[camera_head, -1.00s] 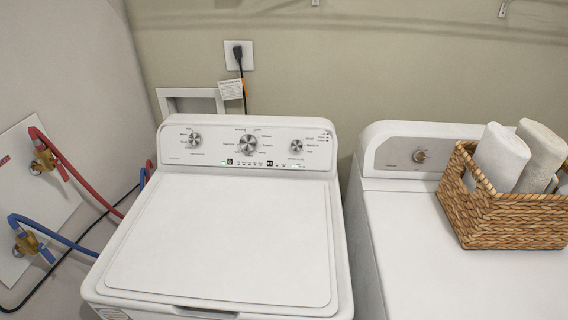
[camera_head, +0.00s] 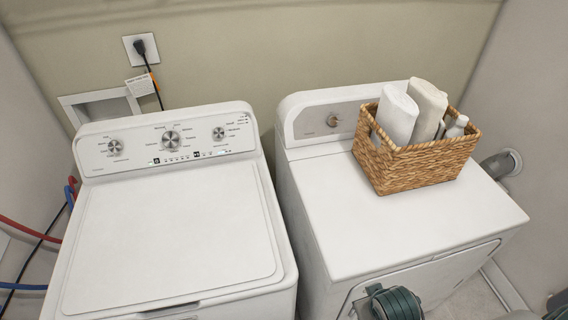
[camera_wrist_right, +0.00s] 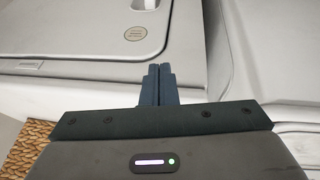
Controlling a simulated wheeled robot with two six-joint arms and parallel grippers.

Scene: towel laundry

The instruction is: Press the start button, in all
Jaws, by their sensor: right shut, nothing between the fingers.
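The white top-load washer (camera_head: 170,240) stands at the left in the head view, its lid closed. Its control panel (camera_head: 190,145) has three silver knobs, with the middle knob (camera_head: 171,138) the largest. Below them is a row of small marks with dark square buttons (camera_head: 157,161); the labels are too small to read, so I cannot tell which is start. My right gripper (camera_wrist_right: 158,72) is shut and empty in the right wrist view, in front of white appliance surfaces and apart from the panel. My left gripper is not in view.
A white dryer (camera_head: 400,220) stands to the right across a narrow gap. A wicker basket (camera_head: 415,165) with rolled towels (camera_head: 396,113) and a white bottle sits on it. Hoses run at the far left. More wicker (camera_wrist_right: 28,145) shows low in the right wrist view.

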